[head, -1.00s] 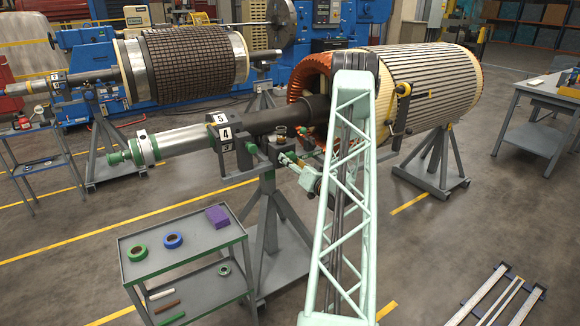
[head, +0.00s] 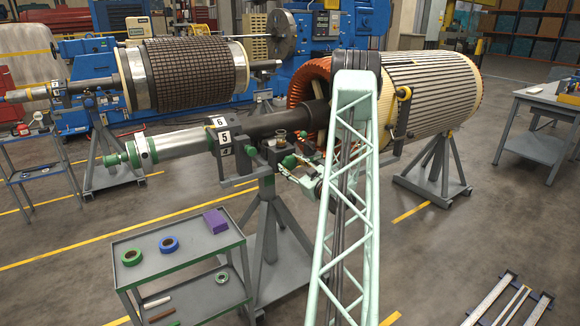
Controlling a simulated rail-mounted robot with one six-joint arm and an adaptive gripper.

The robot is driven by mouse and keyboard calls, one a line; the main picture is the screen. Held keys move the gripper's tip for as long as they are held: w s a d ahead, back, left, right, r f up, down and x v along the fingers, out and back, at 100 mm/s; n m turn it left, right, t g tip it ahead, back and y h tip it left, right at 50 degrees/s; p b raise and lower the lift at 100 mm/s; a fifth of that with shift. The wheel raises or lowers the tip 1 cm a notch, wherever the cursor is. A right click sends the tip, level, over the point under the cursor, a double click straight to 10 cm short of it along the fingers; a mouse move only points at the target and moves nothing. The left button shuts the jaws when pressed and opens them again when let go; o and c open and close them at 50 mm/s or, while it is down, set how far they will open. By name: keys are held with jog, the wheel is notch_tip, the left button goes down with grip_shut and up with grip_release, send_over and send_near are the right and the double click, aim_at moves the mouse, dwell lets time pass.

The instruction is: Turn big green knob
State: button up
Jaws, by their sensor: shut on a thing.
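The big green knob (head: 289,161) is at the upper part of the grey rotor stand (head: 266,195), below the dark shaft. My gripper (head: 293,169) is at the knob, shut on it; its fingers are small and partly hidden by my pale green lattice arm. Smaller green parts (head: 281,141) show close by on the stand.
A grey cart (head: 185,262) with tape rolls and a purple box (head: 215,221) stands at the front left. The slotted rotor (head: 430,90) is behind my arm. A workbench (head: 535,120) is at right, and floor rails (head: 508,300) lie front right.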

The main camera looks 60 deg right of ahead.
jog(key=shift+n, duration=1.2)
jog(key=o, duration=0.9)
jog(key=shift+s, duration=0.15)
jog(key=shift+v, duration=5.8)
jog(key=shift+a, duration=0.1)
